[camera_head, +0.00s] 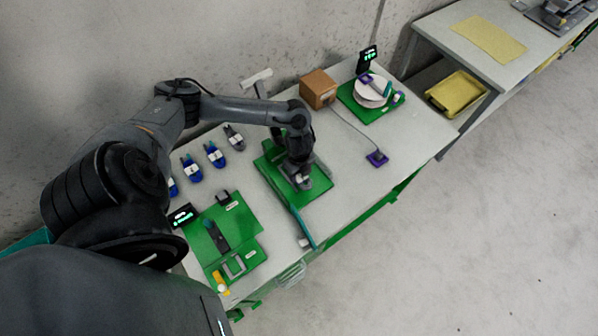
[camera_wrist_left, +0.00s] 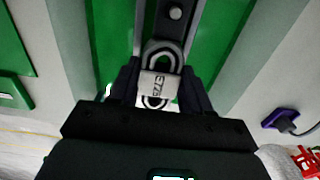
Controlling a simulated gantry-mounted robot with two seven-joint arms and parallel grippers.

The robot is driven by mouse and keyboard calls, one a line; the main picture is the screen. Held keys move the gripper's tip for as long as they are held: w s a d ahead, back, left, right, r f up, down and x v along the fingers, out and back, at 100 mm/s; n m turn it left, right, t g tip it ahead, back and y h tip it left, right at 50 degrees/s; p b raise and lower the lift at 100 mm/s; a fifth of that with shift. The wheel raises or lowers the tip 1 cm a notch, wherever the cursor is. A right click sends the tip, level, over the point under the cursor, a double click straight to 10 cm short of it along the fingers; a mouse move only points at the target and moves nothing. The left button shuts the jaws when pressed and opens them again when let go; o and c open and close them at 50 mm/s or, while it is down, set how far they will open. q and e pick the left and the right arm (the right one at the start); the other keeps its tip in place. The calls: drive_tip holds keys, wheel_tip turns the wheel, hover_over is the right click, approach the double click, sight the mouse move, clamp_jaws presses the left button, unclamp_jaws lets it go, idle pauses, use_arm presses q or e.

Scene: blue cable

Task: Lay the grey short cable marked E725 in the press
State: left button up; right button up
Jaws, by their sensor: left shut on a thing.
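The grey short cable (camera_wrist_left: 158,88) is a small coiled loop with a white tag reading E725, upside down in the left wrist view. My left gripper (camera_wrist_left: 158,95) is shut on it, fingers either side. In the head view my left gripper (camera_head: 300,180) hangs over the middle green board (camera_head: 312,193), which looks like the press. In the left wrist view a grey metal bar with a round bolt (camera_wrist_left: 175,13) runs along this green board, just beyond the cable. I cannot tell whether the cable touches the board. My right gripper is not in view.
Blue cables (camera_head: 215,155) and another grey one (camera_head: 234,138) lie in a row at the back left. A green station with a screen (camera_head: 183,215) is front left. A cardboard box (camera_head: 318,88) and a white reel (camera_head: 370,92) are at the right. A purple piece (camera_head: 377,158) lies nearby.

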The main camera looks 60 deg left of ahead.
use_arm(q)
drive_tip(key=shift+f+b, duration=0.3)
drive_tip(key=shift+f, duration=0.3)
drive_tip(key=shift+f+b, duration=0.3)
drive_tip(key=shift+f, duration=0.3)
idle(0.4)
drive_tip(key=o, duration=1.1)
drive_tip(key=shift+o, duration=0.2)
drive_tip(key=shift+r, duration=0.15)
wheel_tip(320, 180, up, 4)
drive_tip(key=p, duration=0.4)
drive_tip(key=shift+r+p, duration=0.1)
drive_tip(key=shift+p, duration=0.3)
drive_tip(key=shift+r+p, duration=1.75)
drive_tip(key=shift+p, duration=0.05)
